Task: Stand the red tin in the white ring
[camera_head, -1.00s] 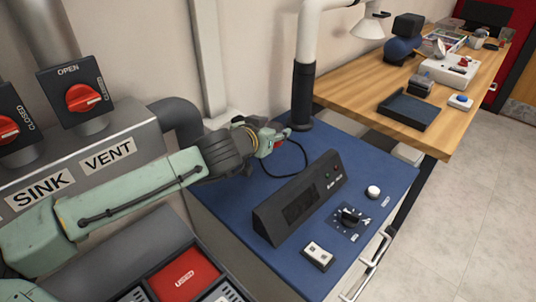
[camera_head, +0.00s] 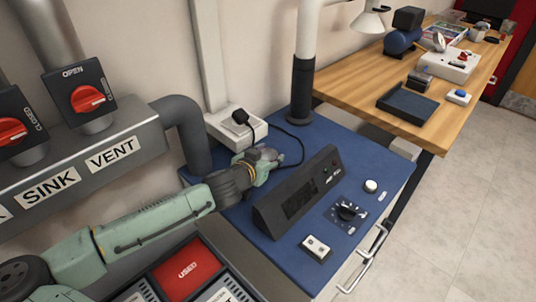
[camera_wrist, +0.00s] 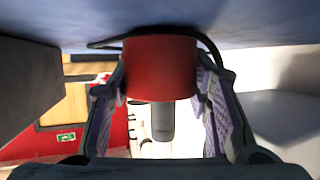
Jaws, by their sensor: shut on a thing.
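The red tin (camera_wrist: 160,68) is between the two fingers of my gripper (camera_wrist: 160,105) in the wrist view, and the fingers are shut on its sides. The blue mat shows close beyond the tin, but I cannot tell whether they touch. In the head view my gripper (camera_head: 268,160) is low over the left back part of the blue mat (camera_head: 300,240), behind the black box's left end. The tin is hidden there. I cannot make out a white ring; a small white round piece (camera_head: 370,186) on the mat's right side looks more like a knob.
A black sloped box (camera_head: 298,190) stands just right of my gripper. A white socket box (camera_head: 235,127) with a plug and black cable is behind it. A dark post (camera_head: 302,90) rises at the back. A dial (camera_head: 347,211) and white switch (camera_head: 316,248) are in front.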

